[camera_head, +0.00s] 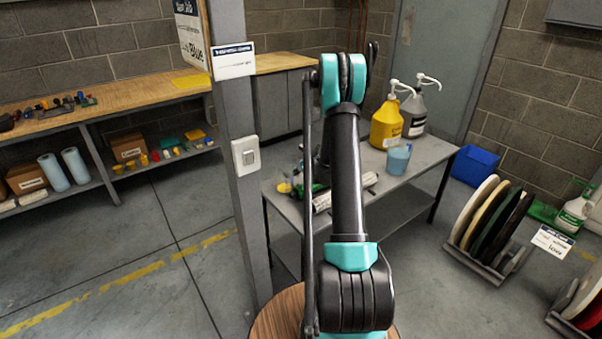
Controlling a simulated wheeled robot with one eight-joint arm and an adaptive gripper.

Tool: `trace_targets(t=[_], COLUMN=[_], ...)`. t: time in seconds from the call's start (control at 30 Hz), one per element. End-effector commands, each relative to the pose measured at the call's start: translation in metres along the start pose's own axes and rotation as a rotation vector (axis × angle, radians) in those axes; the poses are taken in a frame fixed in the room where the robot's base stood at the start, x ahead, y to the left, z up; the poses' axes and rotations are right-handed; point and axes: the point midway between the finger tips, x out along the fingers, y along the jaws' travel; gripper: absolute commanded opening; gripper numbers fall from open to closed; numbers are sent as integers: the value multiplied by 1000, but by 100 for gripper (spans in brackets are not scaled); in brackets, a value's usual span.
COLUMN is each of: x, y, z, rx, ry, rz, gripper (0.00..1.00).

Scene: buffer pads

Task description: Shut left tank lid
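No tank and no tank lid can be made out in the head view. My own black and turquoise arm rises through the middle of the picture and hides part of what lies behind it. My gripper cannot be made out; the far end of the arm is out of sight behind its upper links.
A grey table (407,189) behind my arm holds a yellow pump jug (386,127), a grey pump jug (413,115) and a light-blue cup (398,159). A grey post (240,150) stands left of my arm. Pads stand in a rack (480,263) at right. Floor at left is clear.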

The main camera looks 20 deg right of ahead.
Motion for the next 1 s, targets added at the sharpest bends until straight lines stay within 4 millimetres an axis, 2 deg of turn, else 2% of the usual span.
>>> trace_targets(t=[0.17, 0.5, 0.7, 0.87, 1.0], x=[-24, -87, -110, -119, -138], y=[0, 0, 0, 2, 20], z=[0, -1, 0, 0, -1], rx=[1, 2, 0, -11, -161], ry=[0, 0, 0, 2, 25], rz=[-1, -1, 0, 0, 10], gripper=[31, 31, 31, 31, 31])
